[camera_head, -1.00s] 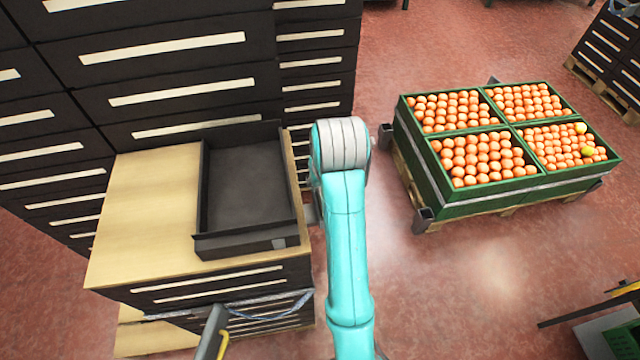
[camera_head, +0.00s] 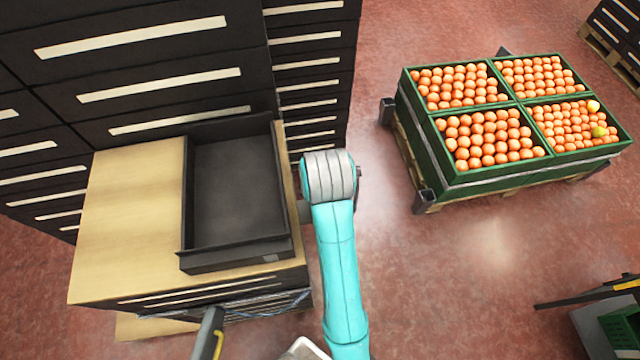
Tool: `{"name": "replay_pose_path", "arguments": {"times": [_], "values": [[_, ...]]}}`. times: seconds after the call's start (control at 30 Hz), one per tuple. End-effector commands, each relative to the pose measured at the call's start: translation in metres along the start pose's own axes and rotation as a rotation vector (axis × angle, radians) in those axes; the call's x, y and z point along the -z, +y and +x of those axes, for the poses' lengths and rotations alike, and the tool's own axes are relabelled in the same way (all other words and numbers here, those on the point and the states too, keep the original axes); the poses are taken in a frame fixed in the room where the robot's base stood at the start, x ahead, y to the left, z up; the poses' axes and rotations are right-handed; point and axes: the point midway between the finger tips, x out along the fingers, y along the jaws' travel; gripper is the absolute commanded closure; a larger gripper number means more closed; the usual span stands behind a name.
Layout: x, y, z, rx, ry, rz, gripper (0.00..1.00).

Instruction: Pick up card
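No card can be made out in this view. A small pale patch (camera_head: 270,258) shows on the front edge of the open black tray (camera_head: 222,257), but I cannot tell what it is. The tray looks empty and sits on a wooden-topped stack of black crates. My turquoise arm reaches up from the bottom, just right of the tray, with its grey joint uppermost. My gripper is not in view.
Tall stacks of black crates (camera_head: 150,70) stand behind the tray. Green crates (camera_head: 540,172) of oranges stand on a pallet at the right, two yellowish fruits among them. Red floor (camera_head: 480,270) is clear between. A dark bar (camera_head: 585,292) juts in at lower right.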

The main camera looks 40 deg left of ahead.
Motion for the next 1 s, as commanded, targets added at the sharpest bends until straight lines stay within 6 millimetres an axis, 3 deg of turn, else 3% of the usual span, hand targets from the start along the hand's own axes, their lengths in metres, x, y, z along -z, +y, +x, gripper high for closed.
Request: {"name": "replay_pose_path", "arguments": {"times": [0.2,0.4,0.77,1.0], "values": [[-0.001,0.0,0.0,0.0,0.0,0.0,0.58],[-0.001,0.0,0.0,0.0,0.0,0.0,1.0],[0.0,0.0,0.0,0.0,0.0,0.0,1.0],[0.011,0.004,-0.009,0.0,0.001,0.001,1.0]]}}
